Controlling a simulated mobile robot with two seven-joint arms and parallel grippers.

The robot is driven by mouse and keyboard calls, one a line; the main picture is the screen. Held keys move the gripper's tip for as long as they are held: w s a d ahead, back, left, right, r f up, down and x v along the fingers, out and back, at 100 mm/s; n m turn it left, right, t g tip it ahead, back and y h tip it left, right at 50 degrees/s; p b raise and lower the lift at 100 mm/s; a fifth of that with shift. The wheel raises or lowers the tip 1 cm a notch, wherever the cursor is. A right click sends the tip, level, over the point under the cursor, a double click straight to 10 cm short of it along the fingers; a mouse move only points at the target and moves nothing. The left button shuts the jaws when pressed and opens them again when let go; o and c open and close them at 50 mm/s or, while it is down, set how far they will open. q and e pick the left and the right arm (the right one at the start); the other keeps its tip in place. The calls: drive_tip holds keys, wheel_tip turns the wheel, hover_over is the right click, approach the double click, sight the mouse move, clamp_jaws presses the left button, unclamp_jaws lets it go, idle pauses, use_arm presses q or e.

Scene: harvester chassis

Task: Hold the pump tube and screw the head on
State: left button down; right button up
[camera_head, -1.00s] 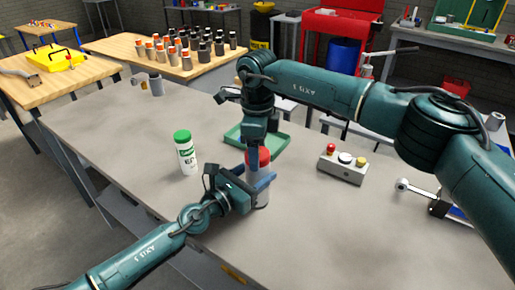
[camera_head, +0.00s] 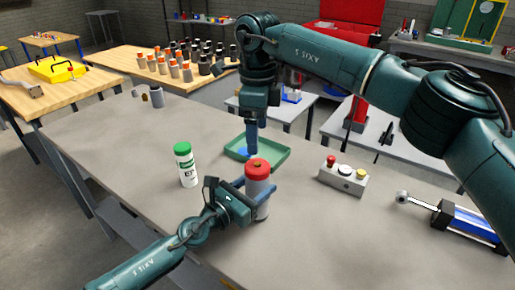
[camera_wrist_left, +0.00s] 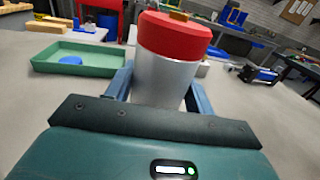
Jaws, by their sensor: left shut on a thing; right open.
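The pump tube (camera_head: 258,191) is a grey metal cylinder standing upright on the table. The red head (camera_head: 257,168) sits on its top, with a small brass-coloured piece in the middle. My left gripper (camera_head: 256,190) is shut around the tube below the head. The left wrist view shows the tube (camera_wrist_left: 165,80) between the blue fingers and the red head (camera_wrist_left: 174,36) above them. Whether the head is fully tight cannot be told. My right gripper (camera_head: 252,140) points down, open and empty, above and slightly behind the head, apart from it.
A green tray (camera_head: 279,161) with a blue item lies behind the tube. A green-capped white bottle (camera_head: 186,166) stands to the left. A button box (camera_head: 343,175) and a blue cylinder tool (camera_head: 465,222) are to the right. The table's front is clear.

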drive_tip(key=shift+r, duration=1.55)
use_arm(q)
drive_tip(key=shift+c, duration=2.3)
unclamp_jaws()
drive_tip(key=b+v, duration=0.1)
drive_tip(key=v, duration=1.2)
drive_tip(key=shift+b, duration=0.4)
use_arm(e)
drive_tip(key=shift+f, duration=0.95)
use_arm(q)
drive_tip(key=shift+s+a, duration=0.1)
drive_tip(key=shift+a, duration=0.05)
